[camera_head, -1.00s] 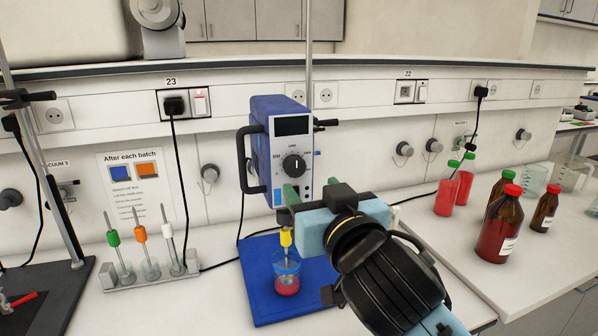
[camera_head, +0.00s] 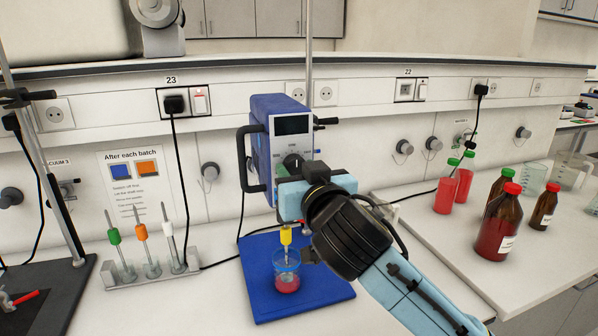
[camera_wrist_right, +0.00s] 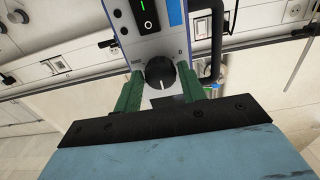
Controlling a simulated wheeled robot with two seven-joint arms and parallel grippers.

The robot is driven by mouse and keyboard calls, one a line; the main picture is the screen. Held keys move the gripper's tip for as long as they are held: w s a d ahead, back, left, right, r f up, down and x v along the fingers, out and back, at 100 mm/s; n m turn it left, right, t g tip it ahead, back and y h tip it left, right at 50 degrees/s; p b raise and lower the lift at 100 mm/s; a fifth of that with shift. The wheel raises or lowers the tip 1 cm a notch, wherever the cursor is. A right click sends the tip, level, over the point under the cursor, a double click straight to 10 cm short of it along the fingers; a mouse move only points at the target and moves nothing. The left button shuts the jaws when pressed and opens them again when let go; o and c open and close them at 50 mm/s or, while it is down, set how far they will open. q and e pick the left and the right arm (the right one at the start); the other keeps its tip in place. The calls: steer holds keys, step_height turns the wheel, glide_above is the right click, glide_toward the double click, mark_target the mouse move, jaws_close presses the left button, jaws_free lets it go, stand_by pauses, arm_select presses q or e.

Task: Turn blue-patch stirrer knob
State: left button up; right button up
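The blue overhead stirrer (camera_head: 262,140) hangs on a rod above a blue base plate (camera_head: 330,287). Its white front panel carries a dark screen (camera_head: 292,125). In the right wrist view, the black round knob (camera_wrist_right: 160,73) with a white mark sits between the two green fingers of my right gripper (camera_wrist_right: 161,78). The fingers are apart, one on each side of the knob, with small gaps visible. A blue patch (camera_wrist_right: 175,12) and a black switch (camera_wrist_right: 147,13) are on the panel. My left gripper is not visible.
Below the stirrer, a yellow-collared shaft (camera_head: 286,236) stands in a beaker with red liquid (camera_head: 287,284). A rack with green, orange and white stirrers (camera_head: 150,278) is at left. Brown bottles (camera_head: 500,228) and red juice bottles (camera_head: 446,190) stand at right.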

steer(key=c, duration=0.6)
steer(key=shift+r+n+p, duration=0.1)
steer(key=shift+n+p, duration=1.3)
steer(key=shift+p, duration=0.05)
steer(key=n+p, duration=0.3)
steer(key=shift+n, duration=0.3)
steer(key=shift+n+p, duration=2.3)
steer(key=shift+n, duration=0.4)
steer(key=o, duration=1)
